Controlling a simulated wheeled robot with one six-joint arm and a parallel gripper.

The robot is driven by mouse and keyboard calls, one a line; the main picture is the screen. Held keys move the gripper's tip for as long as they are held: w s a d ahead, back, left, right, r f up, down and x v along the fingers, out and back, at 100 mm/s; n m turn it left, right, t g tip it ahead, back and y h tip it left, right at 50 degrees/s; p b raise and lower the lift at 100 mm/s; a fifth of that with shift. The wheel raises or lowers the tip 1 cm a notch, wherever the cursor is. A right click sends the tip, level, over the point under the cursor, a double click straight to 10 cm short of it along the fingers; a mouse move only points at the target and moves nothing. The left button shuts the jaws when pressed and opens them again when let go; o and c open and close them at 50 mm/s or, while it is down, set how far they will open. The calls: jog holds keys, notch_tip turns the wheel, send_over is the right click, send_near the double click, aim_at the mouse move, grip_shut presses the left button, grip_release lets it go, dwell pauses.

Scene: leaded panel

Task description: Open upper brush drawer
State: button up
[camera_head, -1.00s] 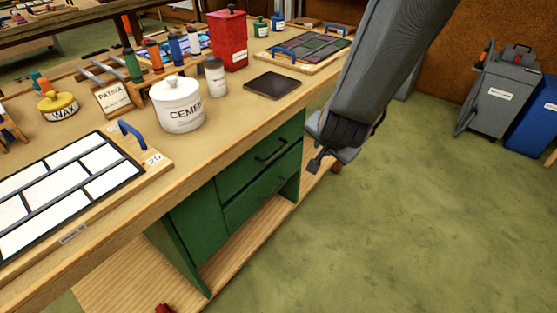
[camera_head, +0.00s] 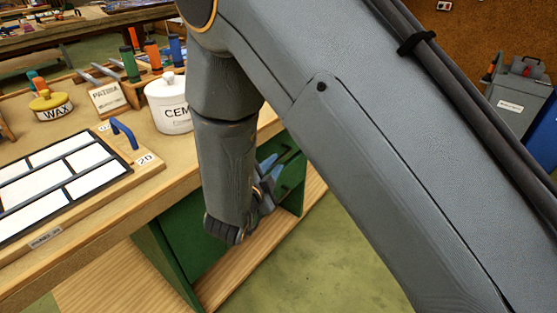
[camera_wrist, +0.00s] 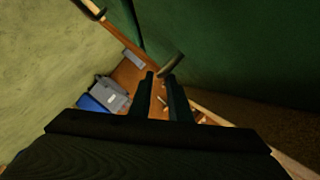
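The green drawer unit (camera_head: 293,173) stands under the bench in the head view, largely hidden by my arm. Its upper drawer front and handle are mostly covered there. In the wrist view a green front (camera_wrist: 230,45) fills the upper right, and a dark bar handle (camera_wrist: 172,68) stands out just beyond my fingertips. I cannot tell for certain which drawer that handle belongs to. My gripper (camera_wrist: 162,76) is open, its two dark fingers apart with nothing seen between them. In the head view my gripper (camera_head: 268,172) is partly hidden behind the wrist, close to the drawer fronts.
The bench top (camera_head: 165,165) carries a white cement jar (camera_head: 168,108), a yellow wax pot (camera_head: 52,105) and a leaded panel (camera_head: 60,180). A wooden lower shelf (camera_head: 120,280) lies beneath. Grey and blue bins (camera_head: 515,100) stand at the far right.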

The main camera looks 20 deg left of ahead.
aim_at(277, 162)
jog(key=shift+x, duration=2.2)
jog(key=shift+c, duration=0.3)
grip_shut()
